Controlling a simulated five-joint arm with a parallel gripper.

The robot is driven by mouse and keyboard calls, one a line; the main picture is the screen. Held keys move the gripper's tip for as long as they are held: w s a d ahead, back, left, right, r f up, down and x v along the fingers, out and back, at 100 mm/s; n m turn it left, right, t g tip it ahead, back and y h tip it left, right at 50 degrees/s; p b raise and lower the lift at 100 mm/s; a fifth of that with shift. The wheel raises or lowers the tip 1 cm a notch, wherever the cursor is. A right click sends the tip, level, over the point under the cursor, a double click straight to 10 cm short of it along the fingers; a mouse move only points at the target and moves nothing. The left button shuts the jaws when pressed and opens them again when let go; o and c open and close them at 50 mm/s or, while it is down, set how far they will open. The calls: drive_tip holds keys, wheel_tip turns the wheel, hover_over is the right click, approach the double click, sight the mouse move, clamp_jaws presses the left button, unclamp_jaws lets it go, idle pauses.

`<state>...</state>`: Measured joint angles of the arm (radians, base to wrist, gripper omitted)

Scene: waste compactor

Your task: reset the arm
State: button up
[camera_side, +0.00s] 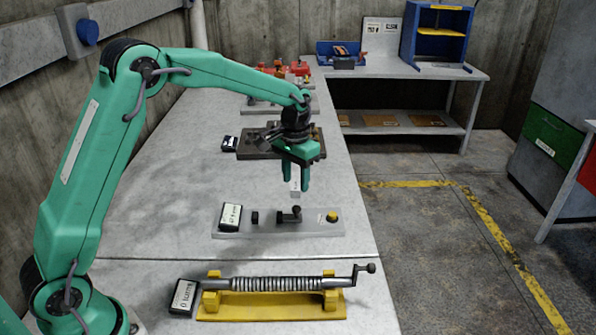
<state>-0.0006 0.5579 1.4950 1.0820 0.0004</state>
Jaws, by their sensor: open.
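My gripper (296,177) hangs at the end of my green arm, above the grey workbench (180,190). Its two green fingers point down and are apart. A small pale block or tag (295,188) shows at the fingers; I cannot tell whether it is between them or behind them. Behind the gripper lies a dark plate (250,147) with dark parts on it, partly hidden by my gripper.
A grey plate (260,226) with a display, black lever and yellow button lies nearer. In front, a yellow stand (270,308) carries a spring-like shaft with a crank. Red parts (298,69) and a blue shelf box (437,35) stand farther back. The bench's right edge is close to the gripper.

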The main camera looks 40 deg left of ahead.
drive_tip(key=s+r+t, duration=0.2)
drive_tip(key=s+r, duration=0.5)
drive_tip(key=s, duration=0.4)
drive_tip(key=s+r+t, duration=0.2)
drive_tip(key=s+r, duration=0.5)
drive_tip(key=s, duration=0.4)
drive_tip(key=s+f+t, duration=0.1)
drive_tip(key=s+f, duration=0.1)
drive_tip(key=s, duration=0.5)
drive_tip(key=shift+s+t, duration=0.3)
drive_tip(key=shift+s, duration=0.05)
